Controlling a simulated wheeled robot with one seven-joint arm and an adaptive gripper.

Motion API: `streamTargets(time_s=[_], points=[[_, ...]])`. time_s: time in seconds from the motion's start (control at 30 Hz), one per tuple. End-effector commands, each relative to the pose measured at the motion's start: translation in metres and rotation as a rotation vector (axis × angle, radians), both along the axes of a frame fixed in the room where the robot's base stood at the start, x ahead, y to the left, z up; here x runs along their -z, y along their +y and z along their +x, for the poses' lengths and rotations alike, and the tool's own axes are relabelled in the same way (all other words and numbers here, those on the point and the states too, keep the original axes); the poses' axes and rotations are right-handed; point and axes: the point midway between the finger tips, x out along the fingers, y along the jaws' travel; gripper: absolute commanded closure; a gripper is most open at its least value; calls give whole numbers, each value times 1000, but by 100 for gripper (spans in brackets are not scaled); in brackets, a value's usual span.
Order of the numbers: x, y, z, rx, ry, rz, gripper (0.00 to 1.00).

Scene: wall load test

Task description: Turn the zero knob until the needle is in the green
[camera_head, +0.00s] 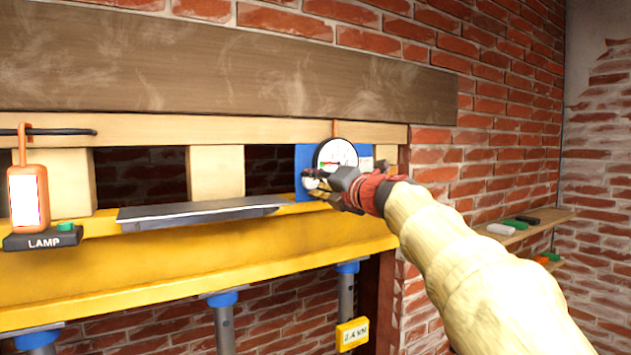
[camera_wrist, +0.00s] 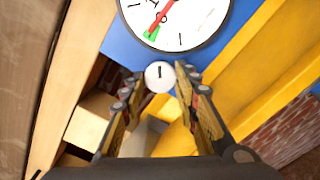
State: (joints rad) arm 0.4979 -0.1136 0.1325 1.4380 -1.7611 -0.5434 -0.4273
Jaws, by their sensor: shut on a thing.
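The white round gauge (camera_head: 336,154) is on a blue plate (camera_head: 303,160) in the head view. In the wrist view the dial (camera_wrist: 200,22) fills the top, cut off by the frame edge. Its red needle (camera_wrist: 164,14) points down-left to a small green mark (camera_wrist: 153,31); the two look close or overlapping, and I cannot tell whether the tip lies fully within the green. The white zero knob (camera_wrist: 159,75), with a dark line on its face, sits below the dial. My gripper (camera_head: 322,183) is shut on the knob, with the fingertips (camera_wrist: 158,82) on either side of it.
A yellow beam (camera_head: 200,265) runs below, with a dark plate (camera_head: 200,210) on its ledge. An orange lamp (camera_head: 28,195) stands far left. A wooden shelf (camera_head: 530,228) with small items is at right. A yellow load readout (camera_head: 352,334) hangs below the beam.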

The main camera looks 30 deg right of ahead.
Motion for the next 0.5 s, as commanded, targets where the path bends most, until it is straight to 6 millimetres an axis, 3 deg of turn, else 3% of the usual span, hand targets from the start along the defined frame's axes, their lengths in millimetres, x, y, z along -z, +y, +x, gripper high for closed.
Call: streamTargets(time_s=[0.07, 0.1, 0.4, 0.5], points=[[1, 0, 0, 1, 1, 0, 95], [1, 0, 0, 1, 1, 0, 67], [1, 0, 0, 1, 1, 0, 50], [1, 0, 0, 1, 1, -1, 50]])
